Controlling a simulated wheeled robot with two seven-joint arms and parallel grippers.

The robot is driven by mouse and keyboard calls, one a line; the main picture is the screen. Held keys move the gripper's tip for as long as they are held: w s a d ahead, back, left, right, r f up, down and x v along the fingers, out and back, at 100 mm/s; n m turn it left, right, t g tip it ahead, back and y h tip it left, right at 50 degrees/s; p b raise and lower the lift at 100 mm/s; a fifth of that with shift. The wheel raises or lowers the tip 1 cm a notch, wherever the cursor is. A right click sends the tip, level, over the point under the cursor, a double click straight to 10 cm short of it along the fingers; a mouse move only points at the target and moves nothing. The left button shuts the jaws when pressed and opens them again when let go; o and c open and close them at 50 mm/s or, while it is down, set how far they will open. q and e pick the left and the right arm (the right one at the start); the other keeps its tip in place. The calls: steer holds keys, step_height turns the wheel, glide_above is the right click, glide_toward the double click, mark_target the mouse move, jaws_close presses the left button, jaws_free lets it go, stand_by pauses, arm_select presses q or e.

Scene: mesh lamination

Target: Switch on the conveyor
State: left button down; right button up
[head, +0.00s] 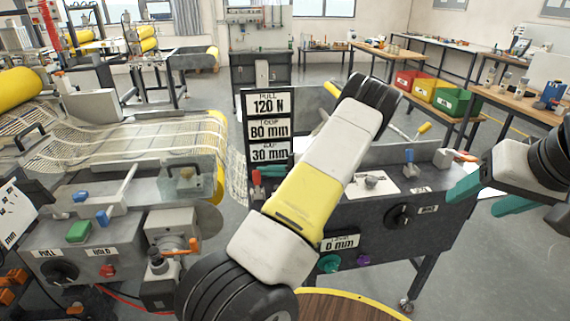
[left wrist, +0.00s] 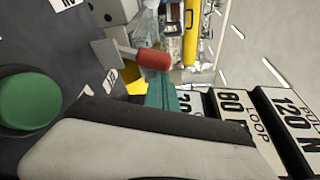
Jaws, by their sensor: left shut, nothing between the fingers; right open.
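The machine (head: 440,235) at centre right has a dark front panel. It carries a red-handled lever (head: 256,180), a green round button (head: 329,262), a purple knob (head: 362,260) and a black dial (head: 399,217). My left gripper (head: 270,172) is mostly hidden behind my own forearm; its teal tip shows just beside the red lever. In the left wrist view the shut teal fingers (left wrist: 172,93) are empty beside the red handle (left wrist: 153,60); contact cannot be told. The green button (left wrist: 30,100) is large there. My right gripper (head: 490,197) is open and empty at the machine's right end.
A sign stack (head: 267,128) reading 120 N, 80 mm and 30 mm stands behind the lever. White mesh (head: 120,143) runs over a yellow roller at left. Another panel (head: 75,250) has a dial and buttons. A round wooden surface (head: 345,306) lies in front.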

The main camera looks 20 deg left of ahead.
arm_select(q)
steer(key=s+d+n+y, duration=0.1)
steer(key=n, duration=0.2)
steer(key=s+d+n, duration=0.1)
steer(key=s+n, duration=0.1)
steer(key=s+d+r+n+g+y, duration=0.1)
steer(key=s+n, duration=0.1)
steer(key=n, duration=0.1)
steer(key=shift+s+d+n+y, duration=0.15)
steer(key=shift+s+n+y, duration=0.05)
steer(key=shift+n+y, duration=0.1)
steer(key=shift+s+d+f, duration=0.1)
steer(key=shift+s+d, duration=0.1)
steer(key=shift+s, duration=0.2)
steer(key=shift+s+f, duration=0.1)
